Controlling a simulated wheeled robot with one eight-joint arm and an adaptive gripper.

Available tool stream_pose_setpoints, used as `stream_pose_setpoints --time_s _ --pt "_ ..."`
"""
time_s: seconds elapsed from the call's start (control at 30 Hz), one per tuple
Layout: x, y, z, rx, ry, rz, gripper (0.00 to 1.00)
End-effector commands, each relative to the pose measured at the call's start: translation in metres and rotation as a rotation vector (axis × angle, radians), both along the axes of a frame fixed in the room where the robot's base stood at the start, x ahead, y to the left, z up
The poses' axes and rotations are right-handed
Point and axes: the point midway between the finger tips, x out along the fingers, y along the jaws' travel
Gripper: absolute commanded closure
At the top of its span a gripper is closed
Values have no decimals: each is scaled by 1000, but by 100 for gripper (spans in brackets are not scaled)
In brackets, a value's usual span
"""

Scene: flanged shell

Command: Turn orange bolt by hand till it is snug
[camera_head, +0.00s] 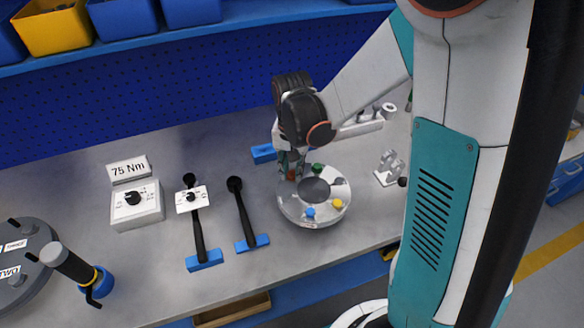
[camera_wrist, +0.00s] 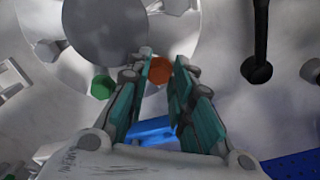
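The orange bolt (camera_wrist: 160,71) shows its hex head between my gripper's fingertips in the wrist view. My gripper (camera_wrist: 163,66) is open, with a finger on each side of the bolt. The gap looks wider at the right finger; whether the left finger touches the head I cannot tell. In the head view my gripper (camera_head: 291,170) points down at the far left rim of the round metal flanged shell (camera_head: 290,208), and its fingers mostly hide the orange bolt there. How deep the bolt sits is not clear.
A green bolt (camera_wrist: 102,87) sits beside my left finger. A blue bolt (camera_head: 310,213) and a yellow bolt (camera_head: 337,204) sit on the shell's near side. Two black-handled tools (camera_head: 242,210) and a 75 Nm box (camera_head: 137,206) stand to the left. A blue block (camera_head: 263,153) lies behind.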

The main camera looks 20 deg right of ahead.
Motion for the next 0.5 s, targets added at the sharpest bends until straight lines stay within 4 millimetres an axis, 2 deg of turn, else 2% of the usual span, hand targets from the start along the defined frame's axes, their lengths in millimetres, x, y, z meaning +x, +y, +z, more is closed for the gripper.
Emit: stream_pose_setpoints --time_s 0.03,0.07,0.37,0.5 --pt "0 0 1 0 0 0 64" --pt "0 0 0 0 0 0 60" --pt "0 0 0 1 1 1 60" --pt "-1 0 7 1 1 1 60"
